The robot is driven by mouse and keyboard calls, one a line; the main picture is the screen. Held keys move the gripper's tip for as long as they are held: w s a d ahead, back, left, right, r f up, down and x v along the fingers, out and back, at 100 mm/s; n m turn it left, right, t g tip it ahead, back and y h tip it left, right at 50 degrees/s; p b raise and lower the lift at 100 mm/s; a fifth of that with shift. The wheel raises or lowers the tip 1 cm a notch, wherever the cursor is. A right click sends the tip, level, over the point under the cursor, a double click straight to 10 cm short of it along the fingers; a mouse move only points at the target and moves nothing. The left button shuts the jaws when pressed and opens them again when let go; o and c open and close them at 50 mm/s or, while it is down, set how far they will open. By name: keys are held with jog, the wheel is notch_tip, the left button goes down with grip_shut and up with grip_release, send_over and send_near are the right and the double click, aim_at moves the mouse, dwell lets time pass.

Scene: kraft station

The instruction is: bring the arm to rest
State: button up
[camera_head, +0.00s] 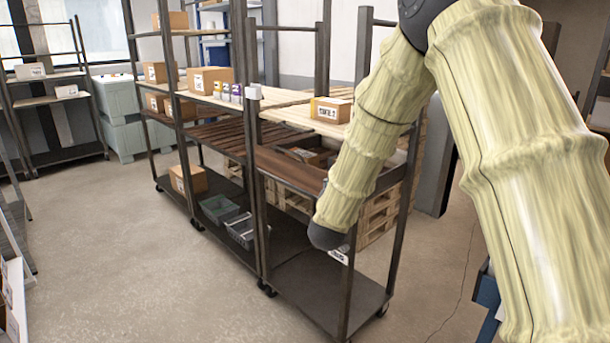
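My arm, in a pale yellow ribbed cover, fills the right side of the head view. It bends at a dark joint near the top edge, and its forearm slopes down and left in front of the near rolling shelf rack (347,300). The forearm ends in a dark part before the rack's lower levels. My gripper's fingers do not show, so I cannot see whether it holds anything. I cannot tell whether the arm touches the rack.
The rack's dark middle shelf (290,169) and upright posts are close to the forearm. A carton (330,110) sits on the upper shelf. A grey basket (241,231) and a green bin (219,208) lie on the adjoining rack's lower shelf. Open floor (130,250) lies to the left.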

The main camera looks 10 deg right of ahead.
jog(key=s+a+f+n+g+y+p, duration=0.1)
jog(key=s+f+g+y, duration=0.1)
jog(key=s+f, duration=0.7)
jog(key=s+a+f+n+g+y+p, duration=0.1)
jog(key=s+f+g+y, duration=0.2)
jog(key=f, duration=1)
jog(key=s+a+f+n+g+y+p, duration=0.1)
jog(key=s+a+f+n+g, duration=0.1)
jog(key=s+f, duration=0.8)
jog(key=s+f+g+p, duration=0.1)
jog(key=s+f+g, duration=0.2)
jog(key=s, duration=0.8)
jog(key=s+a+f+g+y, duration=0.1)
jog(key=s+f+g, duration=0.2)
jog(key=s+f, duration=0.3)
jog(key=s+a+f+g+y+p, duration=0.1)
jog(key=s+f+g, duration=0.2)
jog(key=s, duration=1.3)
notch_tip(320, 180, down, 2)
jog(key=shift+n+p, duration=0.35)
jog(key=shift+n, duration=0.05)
